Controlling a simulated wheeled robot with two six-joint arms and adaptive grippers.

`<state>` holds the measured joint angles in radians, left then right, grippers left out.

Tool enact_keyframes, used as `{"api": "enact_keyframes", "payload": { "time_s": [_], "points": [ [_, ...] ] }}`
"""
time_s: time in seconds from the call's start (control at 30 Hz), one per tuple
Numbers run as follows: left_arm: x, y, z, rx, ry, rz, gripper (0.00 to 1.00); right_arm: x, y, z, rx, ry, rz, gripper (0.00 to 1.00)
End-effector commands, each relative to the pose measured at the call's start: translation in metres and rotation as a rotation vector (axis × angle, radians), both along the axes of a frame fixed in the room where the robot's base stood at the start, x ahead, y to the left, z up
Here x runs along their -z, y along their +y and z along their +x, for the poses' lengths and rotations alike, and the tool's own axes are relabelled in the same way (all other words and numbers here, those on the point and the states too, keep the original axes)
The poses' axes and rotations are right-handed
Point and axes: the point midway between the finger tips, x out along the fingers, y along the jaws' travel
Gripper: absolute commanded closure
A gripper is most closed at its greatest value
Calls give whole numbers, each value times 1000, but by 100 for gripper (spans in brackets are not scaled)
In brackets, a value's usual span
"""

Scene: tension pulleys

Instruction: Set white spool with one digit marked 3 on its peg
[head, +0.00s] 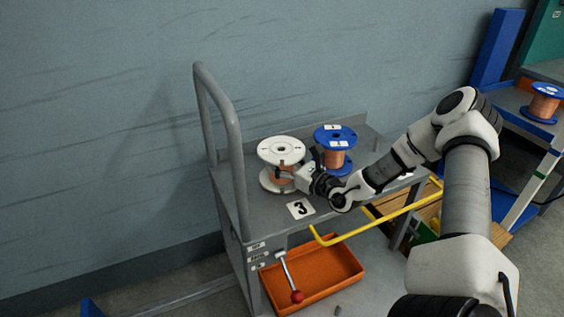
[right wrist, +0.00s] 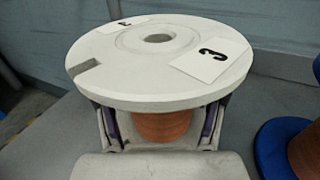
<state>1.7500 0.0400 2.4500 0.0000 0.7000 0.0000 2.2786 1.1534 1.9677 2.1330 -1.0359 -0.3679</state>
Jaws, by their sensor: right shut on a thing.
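The white spool (head: 281,148) with copper wire stands upright on the grey cart top at the left. In the right wrist view, the white spool's upper flange (right wrist: 110,72) carries a label with a 3 (right wrist: 212,60) and a second small label at the far side that I cannot read. My right gripper (head: 292,179) is shut on the white spool below the upper flange. In the right wrist view, the fingers of my right gripper (right wrist: 160,128) lie on both sides of the copper winding. My left gripper is not in view.
A blue spool (head: 335,138) stands close to the right of the white one. A card marked 3 (head: 300,209) lies at the cart's front edge. A grey handle (head: 222,110) rises at the left, and a yellow bar (head: 385,222) runs along the front. Another blue spool (head: 543,100) stands far right.

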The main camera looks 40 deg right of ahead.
Motion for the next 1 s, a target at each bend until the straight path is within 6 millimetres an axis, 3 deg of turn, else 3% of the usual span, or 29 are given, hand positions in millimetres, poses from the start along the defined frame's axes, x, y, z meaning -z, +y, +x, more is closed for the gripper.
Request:
{"api": "enact_keyframes", "payload": {
  "time_s": [0.9,0.93,1.0],
  "points": [
    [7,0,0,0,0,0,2,7,0,0,0,0,0,94],
    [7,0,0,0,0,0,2,7,0,0,0,0,0,21],
    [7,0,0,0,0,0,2,7,0,0,0,0,0,2]
  ]
}}
